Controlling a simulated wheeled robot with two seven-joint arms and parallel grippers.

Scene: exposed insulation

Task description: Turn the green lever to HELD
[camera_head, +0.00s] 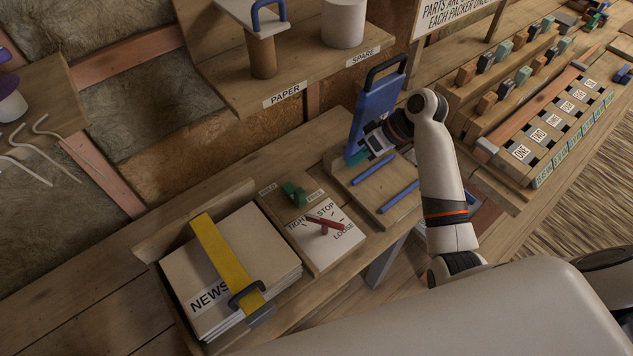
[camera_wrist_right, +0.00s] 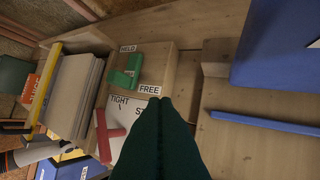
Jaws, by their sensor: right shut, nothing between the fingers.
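The green lever (camera_head: 294,194) stands on a wooden block between the HELD label (camera_head: 267,188) and the FREE label (camera_head: 315,194). In the right wrist view the lever (camera_wrist_right: 125,68) is an angled green piece, with HELD (camera_wrist_right: 128,48) at its far end and FREE (camera_wrist_right: 149,89) near its lower end. I cannot tell exactly which label it points to. My right gripper (camera_head: 356,158) is shut and empty, to the right of the lever and apart from it, near the blue upright panel. Its dark green fingers also show in the right wrist view (camera_wrist_right: 165,103). My left gripper is out of view.
A red cross handle (camera_head: 325,223) sits on the TIGHT/STOP/LOOSE plate just in front of the lever. A NEWS paper stack (camera_head: 262,257) under a yellow strap stands left. A blue panel (camera_head: 375,108) and blue rods (camera_head: 398,197) are right. A shelf overhangs behind.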

